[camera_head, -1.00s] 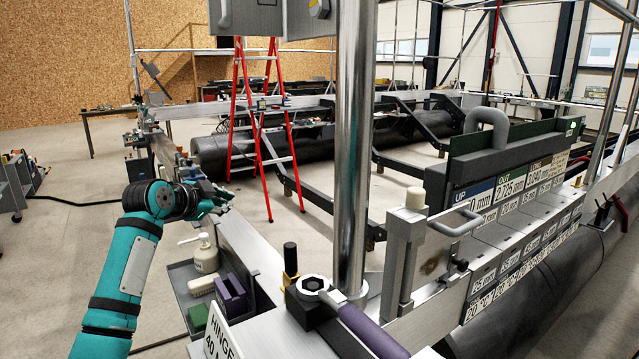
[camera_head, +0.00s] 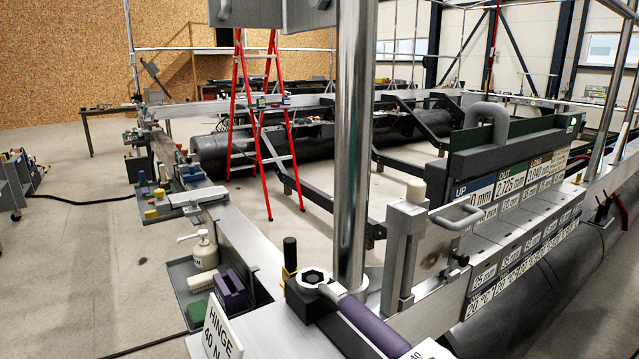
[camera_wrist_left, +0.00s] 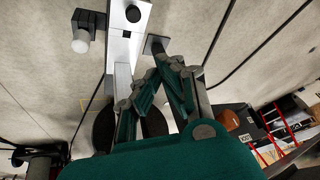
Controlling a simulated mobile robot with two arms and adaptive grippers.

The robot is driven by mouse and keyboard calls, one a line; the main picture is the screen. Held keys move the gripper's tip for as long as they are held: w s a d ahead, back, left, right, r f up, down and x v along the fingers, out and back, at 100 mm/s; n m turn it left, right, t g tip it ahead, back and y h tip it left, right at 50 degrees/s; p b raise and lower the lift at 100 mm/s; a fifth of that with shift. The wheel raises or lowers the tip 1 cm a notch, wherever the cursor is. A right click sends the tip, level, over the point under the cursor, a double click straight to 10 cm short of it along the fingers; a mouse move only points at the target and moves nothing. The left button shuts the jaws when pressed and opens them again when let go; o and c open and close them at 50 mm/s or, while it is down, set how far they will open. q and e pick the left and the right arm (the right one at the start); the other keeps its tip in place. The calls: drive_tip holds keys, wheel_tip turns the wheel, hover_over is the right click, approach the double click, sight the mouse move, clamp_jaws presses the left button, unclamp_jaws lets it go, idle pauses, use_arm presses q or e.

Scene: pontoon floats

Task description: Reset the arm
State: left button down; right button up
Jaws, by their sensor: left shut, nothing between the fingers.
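My left gripper (camera_wrist_left: 158,68) shows in the left wrist view, with its green and grey fingers closed together and nothing visible between them. Beyond the fingertips in that view are a pale metal beam (camera_wrist_left: 122,45) and the tan floor (camera_wrist_left: 215,30). I cannot tell whether the fingers touch the beam. No part of my left arm shows in the head view now, and my right gripper is in neither view.
The head view shows a metal post (camera_head: 352,150), a purple-gripped lever (camera_head: 372,328), a grey tray (camera_head: 185,268) with a soap bottle (camera_head: 204,252), a HINGE sign (camera_head: 222,335) and a red ladder (camera_head: 240,120).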

use_arm(q)
drive_tip(key=s+f+g, duration=0.1)
drive_tip(key=s+f, duration=0.3)
drive_tip(key=s, duration=0.9)
drive_tip(key=s+d+f+n+g, duration=0.1)
drive_tip(key=s+f, duration=0.4)
drive_tip(key=s, duration=0.9)
drive_tip(key=s+f+n+g, duration=0.1)
drive_tip(key=s+f, duration=0.4)
drive_tip(key=s, duration=0.8)
drive_tip(key=shift+s+d+f+g+b, duration=0.2)
drive_tip(key=shift+d+g+b, duration=0.1)
drive_tip(key=shift+g, duration=0.3)
